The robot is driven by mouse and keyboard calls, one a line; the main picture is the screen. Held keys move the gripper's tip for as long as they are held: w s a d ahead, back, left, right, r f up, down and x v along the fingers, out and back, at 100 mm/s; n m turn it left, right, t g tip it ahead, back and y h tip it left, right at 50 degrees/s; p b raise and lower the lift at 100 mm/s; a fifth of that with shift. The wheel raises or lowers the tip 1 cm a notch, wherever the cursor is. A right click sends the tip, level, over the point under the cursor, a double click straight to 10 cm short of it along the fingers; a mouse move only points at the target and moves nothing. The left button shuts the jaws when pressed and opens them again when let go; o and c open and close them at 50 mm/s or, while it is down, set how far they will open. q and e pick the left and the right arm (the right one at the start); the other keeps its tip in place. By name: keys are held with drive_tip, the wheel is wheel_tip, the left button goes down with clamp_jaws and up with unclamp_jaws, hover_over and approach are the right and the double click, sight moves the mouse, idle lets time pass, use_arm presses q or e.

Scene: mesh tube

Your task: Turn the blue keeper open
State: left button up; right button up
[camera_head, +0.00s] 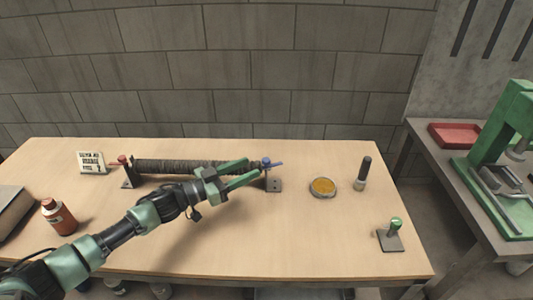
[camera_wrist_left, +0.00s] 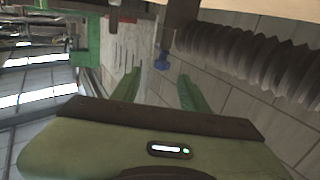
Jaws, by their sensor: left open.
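The blue keeper (camera_head: 267,162) sits on top of the dark bracket (camera_head: 274,185) at the right end of the mesh tube (camera_head: 180,166), its thin lever pointing right. It also shows in the left wrist view (camera_wrist_left: 161,62), beyond the fingertips and between their lines. My left gripper (camera_head: 254,168) is open and empty, with its green fingers pointing at the keeper from the left. In the left wrist view, the fingers (camera_wrist_left: 158,80) stand apart with a gap in front of the keeper. In the head view I cannot tell whether a fingertip touches it. My right gripper is in neither view.
A red keeper (camera_head: 122,159) is at the tube's left end. A sign card (camera_head: 91,162) and a red-brown bottle (camera_head: 58,216) are at left. A round orange dish (camera_head: 323,187), a dark-handled tool (camera_head: 363,173) and a green-knobbed stand (camera_head: 391,237) are at right. The front middle table is clear.

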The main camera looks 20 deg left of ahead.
sight(266, 159)
use_arm(q)
drive_tip(key=shift+n+y, duration=0.3)
drive_tip(key=shift+y, duration=0.1)
drive_tip(key=p+x, duration=0.1)
drive_tip(key=x, duration=0.6)
drive_tip(key=shift+w+d+r, duration=0.15)
clamp_jaws()
